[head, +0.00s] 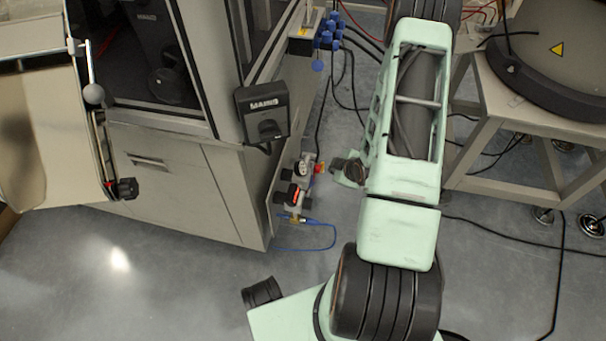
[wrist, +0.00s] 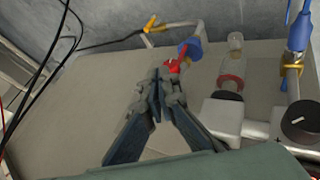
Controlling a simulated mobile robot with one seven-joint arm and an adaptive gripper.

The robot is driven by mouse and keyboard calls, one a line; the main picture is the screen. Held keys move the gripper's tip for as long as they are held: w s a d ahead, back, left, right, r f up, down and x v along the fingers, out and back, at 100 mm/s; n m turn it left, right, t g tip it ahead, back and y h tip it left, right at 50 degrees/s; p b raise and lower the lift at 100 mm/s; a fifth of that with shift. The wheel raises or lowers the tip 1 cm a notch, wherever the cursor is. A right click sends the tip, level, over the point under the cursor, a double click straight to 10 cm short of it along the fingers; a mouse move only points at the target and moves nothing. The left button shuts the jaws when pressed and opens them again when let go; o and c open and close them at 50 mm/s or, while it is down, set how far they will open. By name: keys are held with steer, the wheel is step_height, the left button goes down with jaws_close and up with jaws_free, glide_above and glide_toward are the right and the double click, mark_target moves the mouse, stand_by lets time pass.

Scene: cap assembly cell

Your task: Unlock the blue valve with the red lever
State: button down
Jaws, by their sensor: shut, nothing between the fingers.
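The blue valve (wrist: 191,48) sits on the side of the cabinet in the wrist view, with its small red lever (wrist: 178,60) in front of it. My gripper (wrist: 158,76) is shut and empty. Its fingertips are just left of and below the red lever in the picture; I cannot tell whether they touch it. In the head view the red lever (head: 319,168) is a small red spot on the right of the air fittings. My arm hides most of the gripper there, and the valve's blue body is too small to make out.
A clear filter bowl (wrist: 232,65) and a black knob (wrist: 299,122) stand right of the valve. A brass fitting with a blue hose (head: 294,217) hangs below the fittings. Black cables (head: 350,75) run above. A grey stand (head: 490,90) is to the right of my arm.

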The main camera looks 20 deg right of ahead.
steer(key=w+a+f+b, duration=0.4)
steer(key=f, duration=0.6)
steer(key=shift+w+a+f+y, duration=0.15)
steer(key=shift+a+f+y, duration=0.05)
steer(key=shift+f+y, duration=0.2)
steer(key=shift+w, duration=0.1)
